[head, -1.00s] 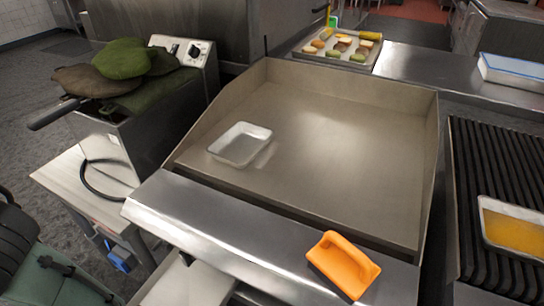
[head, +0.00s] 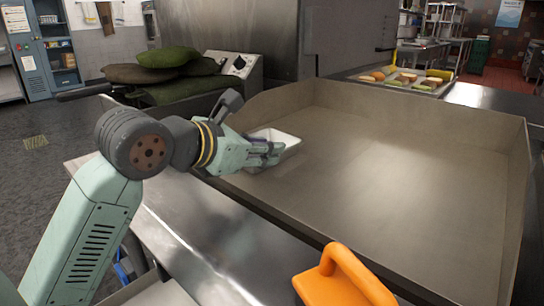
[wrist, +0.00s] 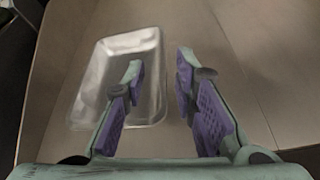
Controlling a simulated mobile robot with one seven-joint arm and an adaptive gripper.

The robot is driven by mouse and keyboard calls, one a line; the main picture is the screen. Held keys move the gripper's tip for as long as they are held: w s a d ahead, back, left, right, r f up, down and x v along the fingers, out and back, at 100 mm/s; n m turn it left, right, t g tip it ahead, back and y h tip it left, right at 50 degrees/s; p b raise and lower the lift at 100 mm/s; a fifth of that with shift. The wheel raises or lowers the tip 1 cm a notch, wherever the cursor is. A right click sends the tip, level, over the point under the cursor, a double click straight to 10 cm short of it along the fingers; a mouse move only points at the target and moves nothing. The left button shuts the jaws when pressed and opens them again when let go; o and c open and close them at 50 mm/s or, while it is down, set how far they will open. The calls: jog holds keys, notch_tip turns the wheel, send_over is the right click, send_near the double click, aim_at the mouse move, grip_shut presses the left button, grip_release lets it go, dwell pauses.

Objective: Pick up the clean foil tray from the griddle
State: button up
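The clean foil tray (head: 284,143) is a shallow, empty silver rectangle lying on the left part of the griddle (head: 400,175). It also shows in the wrist view (wrist: 142,45), left of centre. My gripper (head: 275,152) reaches in from the left at the tray's near side and hides part of it in the head view. In the wrist view my gripper (wrist: 160,68) is open. Its left finger overlaps the tray in the picture, and its right finger is over bare griddle to the right of the tray's edge. Contact with the tray cannot be told.
An orange-handled tool (head: 345,280) stands on the steel front ledge (head: 200,225). Raised metal walls border the griddle. A fryer topped with green cushion-like things (head: 175,75) is behind left. A tray of food (head: 440,88) stands beyond the griddle. The griddle's middle is clear.

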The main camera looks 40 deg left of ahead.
aim_at(290, 147)
jog(key=x, duration=0.4)
jog(key=p+x, duration=0.1)
jog(key=x, duration=0.2)
jog(key=shift+w+d, duration=0.15)
jog(key=shift+w, duration=0.3)
grip_shut()
